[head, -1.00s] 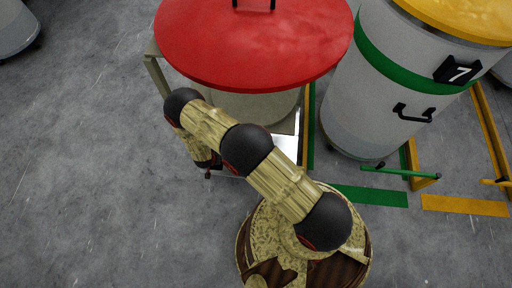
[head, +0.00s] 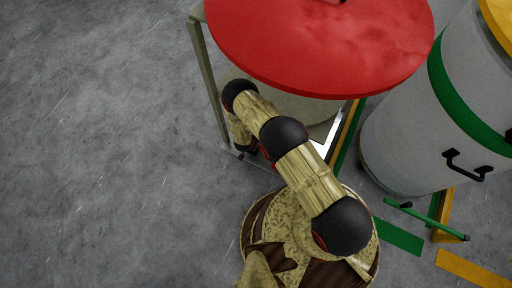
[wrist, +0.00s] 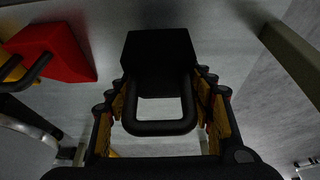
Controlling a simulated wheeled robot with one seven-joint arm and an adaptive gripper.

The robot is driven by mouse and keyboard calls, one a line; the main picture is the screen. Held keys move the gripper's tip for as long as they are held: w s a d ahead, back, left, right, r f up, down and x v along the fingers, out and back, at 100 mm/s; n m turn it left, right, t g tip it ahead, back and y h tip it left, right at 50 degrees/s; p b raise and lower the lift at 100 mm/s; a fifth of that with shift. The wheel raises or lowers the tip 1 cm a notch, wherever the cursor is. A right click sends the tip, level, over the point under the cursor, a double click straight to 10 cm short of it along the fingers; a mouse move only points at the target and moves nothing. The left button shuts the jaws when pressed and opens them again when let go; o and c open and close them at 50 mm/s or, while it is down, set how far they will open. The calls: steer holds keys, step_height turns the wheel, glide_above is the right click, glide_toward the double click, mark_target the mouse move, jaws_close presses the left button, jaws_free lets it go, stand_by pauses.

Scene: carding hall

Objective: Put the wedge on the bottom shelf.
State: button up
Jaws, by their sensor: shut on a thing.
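My gripper (wrist: 162,100) is shut on a black block with a looped handle, which I take to be the wedge (wrist: 160,50). The loop handle lies between the fingers and the block extends beyond them. In the head view my arm reaches down beside a metal stand (head: 205,75), under the edge of a red round lid; the wedge cannot be made out there. A bright strip of a low shelf (head: 322,138) shows beneath the lid. In the wrist view a dim grey surface (wrist: 225,35) lies beyond the wedge; I cannot tell whether they touch.
The red lid (head: 325,45) overhangs my arm. A red block (wrist: 62,52) with a black handle is at left in the wrist view. A grey can (head: 405,140) with a green band stands right, near a green bar (head: 425,218). Floor at left is clear.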

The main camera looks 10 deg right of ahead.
steer(key=shift+f+b, duration=0.9)
steer(key=shift+f, duration=1.5)
steer(key=shift+r, duration=0.15)
steer(key=o, duration=1.6)
steer(key=p+v, duration=0.5)
steer(key=v, duration=0.7)
steer(key=shift+s, duration=0.1)
